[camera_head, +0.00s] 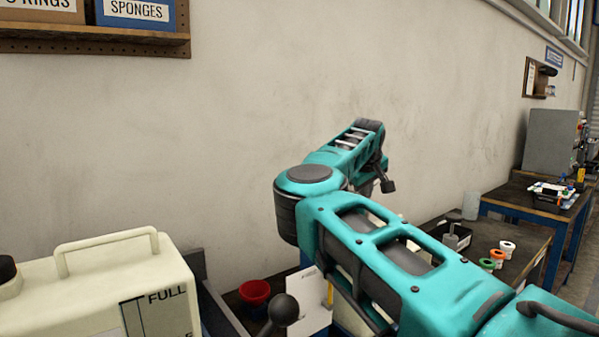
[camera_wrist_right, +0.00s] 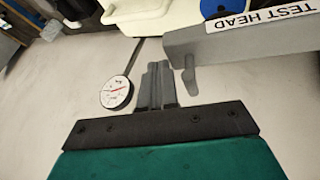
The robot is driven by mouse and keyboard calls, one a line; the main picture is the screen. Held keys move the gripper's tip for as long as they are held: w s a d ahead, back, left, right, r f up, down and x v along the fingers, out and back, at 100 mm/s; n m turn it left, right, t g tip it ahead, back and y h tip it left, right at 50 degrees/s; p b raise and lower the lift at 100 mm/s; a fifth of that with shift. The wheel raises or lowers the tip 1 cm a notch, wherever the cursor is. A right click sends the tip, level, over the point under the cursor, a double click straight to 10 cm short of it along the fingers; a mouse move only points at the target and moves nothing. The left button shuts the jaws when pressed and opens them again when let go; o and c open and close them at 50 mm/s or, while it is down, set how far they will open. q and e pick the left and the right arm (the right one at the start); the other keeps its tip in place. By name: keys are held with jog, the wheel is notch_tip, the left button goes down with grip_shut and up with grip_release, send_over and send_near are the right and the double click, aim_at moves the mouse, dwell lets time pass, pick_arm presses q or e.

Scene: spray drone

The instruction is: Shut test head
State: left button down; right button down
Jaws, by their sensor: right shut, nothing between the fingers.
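The test head shows in the right wrist view as a grey bar (camera_wrist_right: 240,43) with an upside-down "TEST HEAD" label (camera_wrist_right: 260,17). A short grey lever (camera_wrist_right: 189,78) sticks out from its left end. My right gripper (camera_wrist_right: 157,66) is shut and empty, its fingers together just left of that lever with a small gap in the picture. I cannot tell whether they touch. In the head view my teal right arm (camera_head: 375,245) covers the middle, and I cannot make out the test head there.
A round dial gauge (camera_wrist_right: 116,93) is left of my fingers. A cream tank (camera_head: 110,275) marked "FULL" stands at lower left, near a red cup (camera_head: 255,291) and a ball knob (camera_head: 283,308). Several small pots stand on the right bench (camera_head: 520,266).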

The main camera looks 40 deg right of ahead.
jog(key=shift+d+f+y, duration=0.5)
jog(key=shift+f+y, duration=0.1)
jog(key=shift+f, duration=0.25)
dwell(1.6)
